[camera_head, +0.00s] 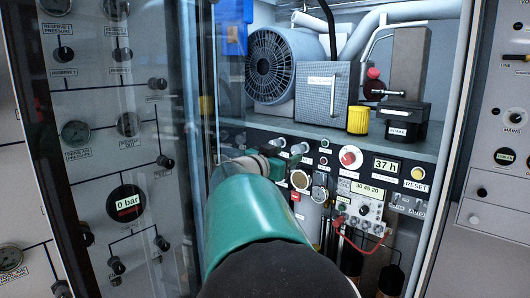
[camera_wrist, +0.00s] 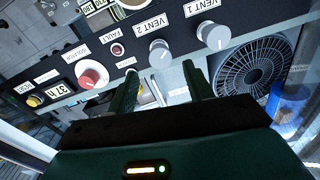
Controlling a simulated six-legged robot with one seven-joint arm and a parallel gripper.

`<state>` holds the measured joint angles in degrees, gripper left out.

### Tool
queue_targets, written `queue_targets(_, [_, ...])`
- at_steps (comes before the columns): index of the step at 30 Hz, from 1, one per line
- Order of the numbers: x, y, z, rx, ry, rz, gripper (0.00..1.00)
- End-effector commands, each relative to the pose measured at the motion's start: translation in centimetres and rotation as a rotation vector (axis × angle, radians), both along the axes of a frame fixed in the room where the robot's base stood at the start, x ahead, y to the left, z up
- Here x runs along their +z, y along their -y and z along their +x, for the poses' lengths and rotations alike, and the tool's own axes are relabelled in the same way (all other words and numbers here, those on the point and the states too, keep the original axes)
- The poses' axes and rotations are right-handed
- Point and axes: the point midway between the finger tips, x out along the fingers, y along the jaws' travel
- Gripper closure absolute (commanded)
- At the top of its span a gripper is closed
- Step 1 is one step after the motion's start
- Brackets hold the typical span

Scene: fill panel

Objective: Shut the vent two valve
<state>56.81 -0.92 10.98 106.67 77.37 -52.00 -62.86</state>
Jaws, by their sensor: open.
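The vent two valve is a light grey round knob (camera_wrist: 160,50) beside its VENT 2 label in the wrist view. It also appears as a small grey knob (camera_head: 299,148) on the black panel in the head view. My gripper (camera_wrist: 160,71) is open, with its two dark green fingers pointing at the panel. In the wrist picture the knob lies just beyond and between the fingertips; I cannot tell whether they touch it. In the head view my green arm hides much of the gripper and part of the panel.
The similar VENT 1 knob (camera_wrist: 213,36) is close to the right finger in the wrist view. A red knob (camera_wrist: 92,74) lies to the left. In the head view, a fan (camera_head: 272,66) and yellow cup (camera_head: 358,120) stand above the panel. A transparent pane is at left.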

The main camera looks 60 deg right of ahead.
Motion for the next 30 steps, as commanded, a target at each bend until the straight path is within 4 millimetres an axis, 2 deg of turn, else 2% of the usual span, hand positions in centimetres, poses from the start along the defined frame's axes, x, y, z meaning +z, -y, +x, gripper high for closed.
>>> queue_targets(1, [-0.1,1.2,-0.2,-0.003,-0.001,0.002,0.49])
queue_targets(6, [-0.1,3.5,-0.3,-0.002,0.000,0.001,0.49])
queue_targets(11, [-0.1,4.4,-0.3,-0.001,-0.001,0.001,0.49])
queue_targets(17, [0.0,4.4,-0.2,0.000,0.000,0.001,0.49])
queue_targets(18, [0.0,4.4,-0.3,0.000,0.000,0.001,0.51])
queue_targets(24, [0.0,4.4,-0.2,0.000,0.000,0.001,0.90])
queue_targets(25, [0.0,4.4,-0.3,0.000,0.000,0.001,0.93])
queue_targets(30, [-0.1,4.4,-0.2,0.000,0.004,0.001,0.93])
